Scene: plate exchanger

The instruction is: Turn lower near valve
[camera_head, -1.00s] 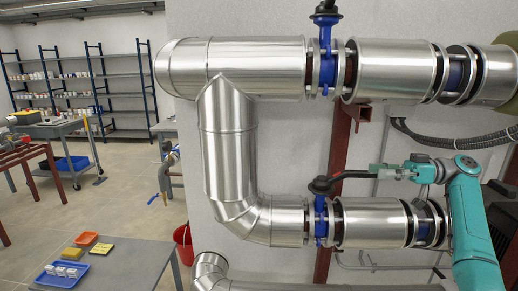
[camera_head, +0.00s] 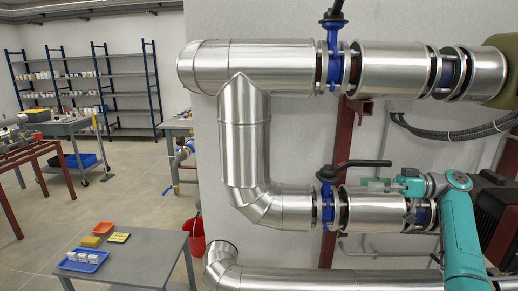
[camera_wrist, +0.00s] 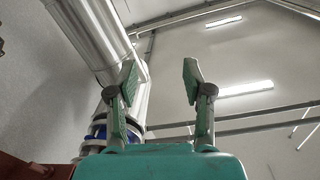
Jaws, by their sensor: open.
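The lower blue valve (camera_head: 327,200) sits on the lower silver pipe. Its black lever (camera_head: 362,163) points right, nearly level, in the head view. My gripper (camera_head: 375,185) is just below the lever's right part, above the pipe, and appears apart from the lever. In the wrist view my gripper (camera_wrist: 160,82) has two fingers spread wide with nothing between them. A blue part (camera_wrist: 97,131) beside the pipe shows behind the left finger there. The lever is not clearly visible in the wrist view.
An upper blue valve (camera_head: 333,55) with a black handle sits on the upper pipe (camera_head: 385,68). A red-brown post (camera_head: 343,135) stands behind the pipes. A grey table (camera_head: 150,262) with a blue tray (camera_head: 82,262) is at lower left. A red bucket (camera_head: 195,238) stands by the wall.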

